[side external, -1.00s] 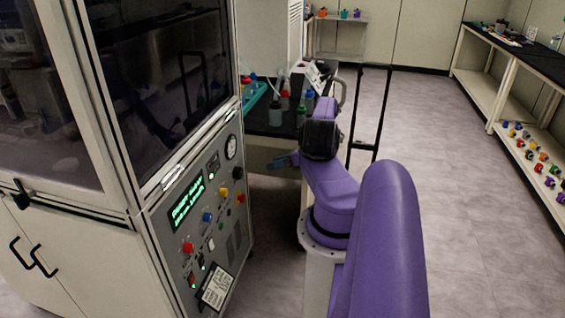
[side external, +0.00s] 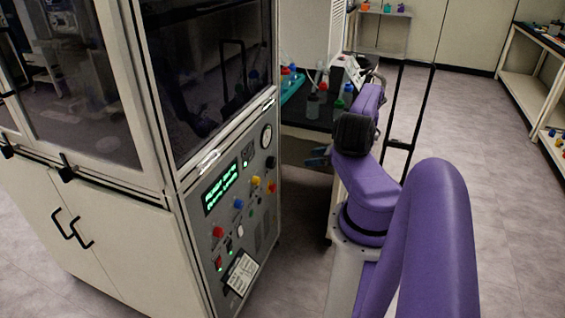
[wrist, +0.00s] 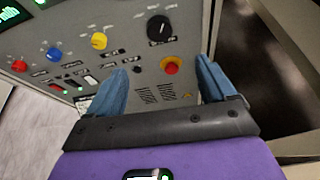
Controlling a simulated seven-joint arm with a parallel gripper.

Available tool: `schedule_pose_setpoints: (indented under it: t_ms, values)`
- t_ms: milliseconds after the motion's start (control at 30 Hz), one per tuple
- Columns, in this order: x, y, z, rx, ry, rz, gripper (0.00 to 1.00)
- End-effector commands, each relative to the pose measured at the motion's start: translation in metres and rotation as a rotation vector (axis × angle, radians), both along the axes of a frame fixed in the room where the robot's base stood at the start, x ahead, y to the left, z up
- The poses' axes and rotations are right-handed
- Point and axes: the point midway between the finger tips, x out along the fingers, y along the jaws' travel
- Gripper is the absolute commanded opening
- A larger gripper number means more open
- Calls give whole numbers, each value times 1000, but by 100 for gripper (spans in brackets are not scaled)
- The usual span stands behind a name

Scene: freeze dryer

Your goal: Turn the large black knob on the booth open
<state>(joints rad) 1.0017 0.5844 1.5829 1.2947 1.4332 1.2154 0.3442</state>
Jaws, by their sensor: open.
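The large black knob (wrist: 159,29) sits on the grey control panel of the booth, at the top middle of the wrist view. In the side external view the black knob (side external: 270,162) is small, below the round gauge. My gripper (wrist: 165,80) is open and empty, its two blue fingers apart and pointing at the panel. The knob shows beyond the fingertips, apart from them. In the side external view my gripper (side external: 318,156) is to the right of the panel, with a gap between.
A red button on a yellow base (wrist: 171,66) lies below the knob, between the fingers. Yellow (wrist: 99,41), blue (wrist: 54,54) and red (wrist: 19,66) knobs run leftward. A black bench (side external: 308,118) with bottles stands behind the arm.

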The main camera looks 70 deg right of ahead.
Motion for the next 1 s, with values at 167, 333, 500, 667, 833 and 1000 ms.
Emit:
schedule_pose_setpoints:
  t_ms: [167, 333, 500, 667, 833, 1000]
  values:
    - [0, 9, 0, -95, 12, 1, 84]
    - [9, 10, -4, -113, 14, 5, 84]
    - [32, 10, -14, -113, 14, 7, 84]
    - [60, 10, -26, -113, 14, 7, 84]
    - [90, 9, -38, -113, 13, 7, 84]
    - [117, 8, -49, -112, 14, 7, 84]
